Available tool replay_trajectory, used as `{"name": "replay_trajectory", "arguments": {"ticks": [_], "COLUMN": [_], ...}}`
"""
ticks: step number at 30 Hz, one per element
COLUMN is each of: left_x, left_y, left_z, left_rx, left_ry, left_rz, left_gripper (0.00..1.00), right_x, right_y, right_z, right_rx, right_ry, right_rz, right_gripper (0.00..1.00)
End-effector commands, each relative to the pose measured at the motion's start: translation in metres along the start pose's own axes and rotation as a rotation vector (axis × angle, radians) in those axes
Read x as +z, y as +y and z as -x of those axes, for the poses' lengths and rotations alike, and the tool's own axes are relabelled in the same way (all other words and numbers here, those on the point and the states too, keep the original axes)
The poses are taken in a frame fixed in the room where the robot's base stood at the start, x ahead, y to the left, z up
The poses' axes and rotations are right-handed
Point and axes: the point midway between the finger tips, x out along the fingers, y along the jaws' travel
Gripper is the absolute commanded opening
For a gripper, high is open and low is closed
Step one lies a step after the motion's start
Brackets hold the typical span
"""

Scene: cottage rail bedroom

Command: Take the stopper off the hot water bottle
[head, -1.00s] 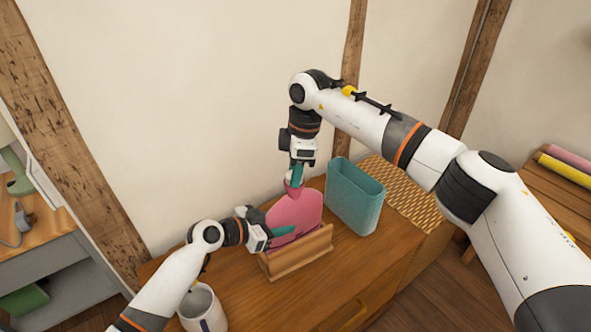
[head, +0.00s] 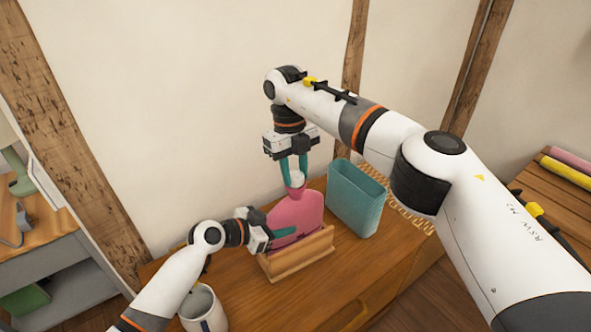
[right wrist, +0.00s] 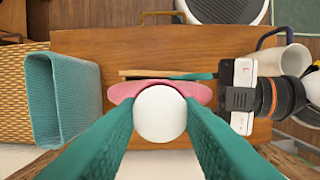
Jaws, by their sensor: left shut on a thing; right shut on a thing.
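The pink hot water bottle (head: 297,213) stands upright in a wooden rack (head: 297,257) on the wooden cabinet top. Its white stopper (head: 297,179) sits at the neck; in the right wrist view the stopper (right wrist: 160,114) is a round white knob covering the neck. My right gripper (head: 294,178) comes down from above, its teal fingers shut on the stopper from both sides. My left gripper (head: 284,232) is shut on the bottle's body, one teal finger lying across its front.
A teal woven bin (head: 356,199) stands close to the right of the bottle. A white mug (head: 203,309) stands at the front left, near my left arm. The wall is close behind. The cabinet top in front of the rack is clear.

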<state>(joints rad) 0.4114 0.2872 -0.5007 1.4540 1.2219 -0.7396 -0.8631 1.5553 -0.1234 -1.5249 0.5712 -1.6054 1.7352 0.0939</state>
Motion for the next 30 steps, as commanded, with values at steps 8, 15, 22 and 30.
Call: {"name": "replay_trajectory", "arguments": {"ticks": [8,15,22,30], "left_x": [-0.0005,-0.0005,-0.0006,-0.0006], "left_y": [-0.0002,-0.0002,-0.0003,-0.0002], "left_z": [0.0001,0.0001,0.0001,0.0001], "left_rx": [-0.001,-0.001,-0.001,-0.001], "left_ry": [0.001,0.001,0.001,0.001], "left_rz": [-0.002,-0.002,-0.001,-0.001], "left_gripper": [0.0,0.0,0.0,0.0], "right_x": [0.0008,0.0026,0.0042,0.0055], "right_y": [-0.0003,-0.0013,-0.0008,0.0003], "right_z": [0.0012,0.0008,0.0011,0.0008], "right_rx": [0.111,0.205,0.291,0.382], "right_ry": [0.002,0.002,0.001,0.002], "right_rz": [0.7,1.325,1.894,2.505], "right_gripper": [0.06,0.06,0.06,0.06]}}
